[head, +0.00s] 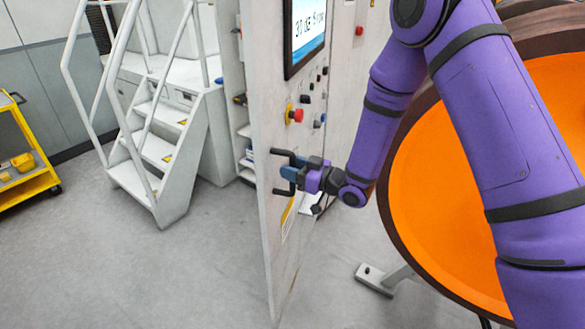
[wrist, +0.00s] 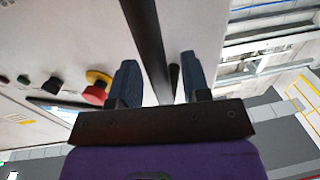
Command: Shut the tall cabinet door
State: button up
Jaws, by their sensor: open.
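The tall cabinet door (head: 265,110) is a pale, narrow-looking panel in the middle of the head view, standing open at an angle with shelves showing behind its left side. It carries a screen (head: 304,30), a red emergency button (head: 294,115) and a black bar handle (head: 274,152). My gripper (head: 285,172) is at the handle, in front of the door's face. In the wrist view, the dark handle bar (wrist: 146,40) runs between the two blue fingers of my gripper (wrist: 160,78). The fingers are apart and not clamped on it.
White steps with railings (head: 155,145) stand left of the door. A yellow cart (head: 25,160) is at the far left. A large orange and brown wheel (head: 440,200) is close on the right, behind my arm. A grey floor foot (head: 375,279) lies below. Floor left of the door is clear.

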jog(key=shift+c, duration=0.4)
grip_shut()
jog(key=shift+a, duration=0.15)
